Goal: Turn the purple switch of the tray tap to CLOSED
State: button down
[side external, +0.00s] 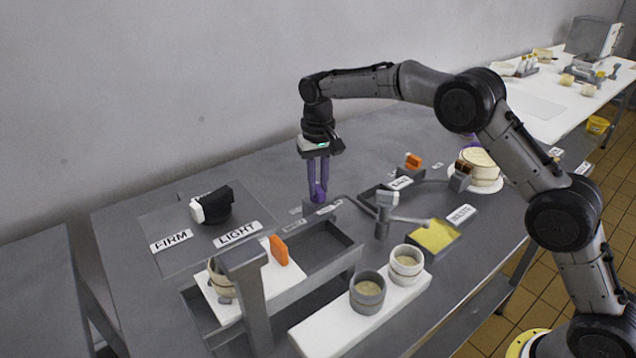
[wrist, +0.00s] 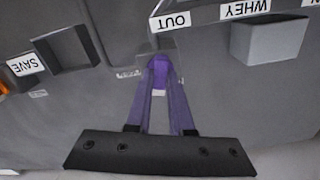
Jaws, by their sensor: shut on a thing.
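The purple switch (wrist: 160,72) shows in the wrist view between the tips of my gripper (wrist: 159,80), near the OUT label (wrist: 170,21). My gripper's long purple fingers close together on it at their tips. In the side external view my gripper (side external: 318,188) points straight down at the table behind the grey tray (side external: 328,254). The purple switch (side external: 318,197) shows low at the fingertips there. Its exact angle and any CLOSED mark are too small or hidden to read.
An orange block (side external: 278,250) stands by the tray. Two cups stand on a white board (side external: 345,325) in front. A lever arm and a yellow sponge-like pad (side external: 434,236) lie to the right. A black and white object (side external: 212,206) sits left, near the FIRM and LIGHT labels.

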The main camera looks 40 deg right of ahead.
aim_at(318, 187)
jog(key=shift+r+n, duration=0.1)
jog(key=shift+n, duration=1.5)
jog(key=c, duration=0.8)
grip_release()
notch_tip(318, 187, up, 14)
